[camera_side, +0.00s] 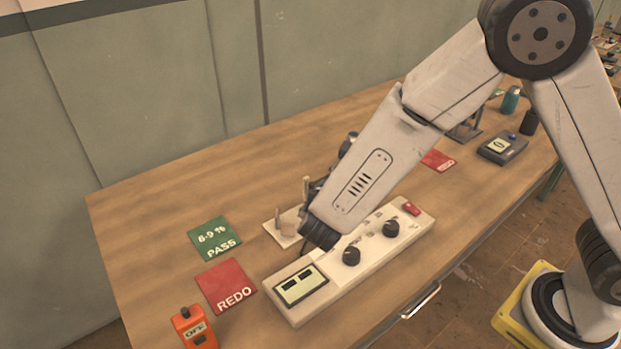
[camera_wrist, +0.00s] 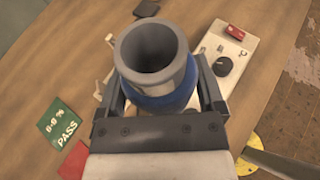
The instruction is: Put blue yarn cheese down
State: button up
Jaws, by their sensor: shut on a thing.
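The blue yarn cheese (camera_wrist: 160,90) fills the middle of the wrist view. It has a hollow grey tube rising from a blue lower part. My gripper (camera_wrist: 155,80) is shut on it, with one finger on each side. In the side view my gripper (camera_side: 315,195) is mostly hidden behind my forearm, and I cannot make out the yarn cheese there. The gripper is beside the white control panel (camera_side: 320,283), over or near a small pale stand with pegs (camera_side: 282,228). I cannot tell whether the cheese touches anything below.
A green PASS card (camera_side: 214,238) and a red REDO card (camera_side: 226,286) lie left of the panel. An orange OFF switch box (camera_side: 194,327) stands at the front left. Another red card (camera_side: 438,160) and a dark device (camera_side: 503,148) lie farther right. The table's far left is clear.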

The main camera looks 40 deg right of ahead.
jog(key=w+a+f, duration=0.2)
jog(key=w+f, duration=0.7)
jog(key=w, duration=0.4)
jog(key=shift+w+f, duration=0.15)
jog(key=shift+f, duration=0.05)
jog(key=shift+a+f, duration=0.1)
jog(key=shift+w+f, duration=0.15)
jog(key=shift+f, duration=0.7)
jog(key=shift+w+f, duration=0.1)
jog(key=shift+f, duration=0.75)
jog(key=shift+f, duration=0.1)
